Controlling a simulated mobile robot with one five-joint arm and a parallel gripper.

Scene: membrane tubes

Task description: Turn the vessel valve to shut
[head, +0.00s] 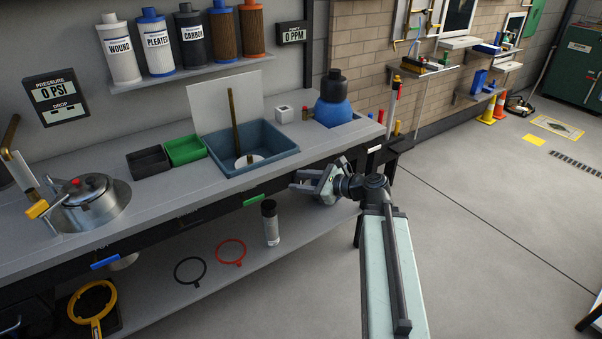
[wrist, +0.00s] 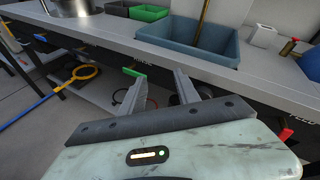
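The steel vessel (head: 92,212) sits in the bench top at the far left, with a red knob on its lid. A lever with a yellow grip (head: 37,209) is at its left side and looks like the vessel valve; its exact setting is hard to tell. In the wrist view only the lower part of the vessel (wrist: 68,7) shows at the top left, and the lever cannot be made out. My gripper (head: 297,181) is in front of the bench's front edge, well right of the vessel. In the wrist view its two fingers (wrist: 158,78) are apart and empty.
A blue-grey basin (head: 262,158), black bin (head: 148,161) and green bin (head: 185,149) stand on the bench right of the vessel. Coloured tabs, including a green one (head: 254,200), line its front edge. A spray can (head: 270,223) stands on the lower shelf. Open floor lies right.

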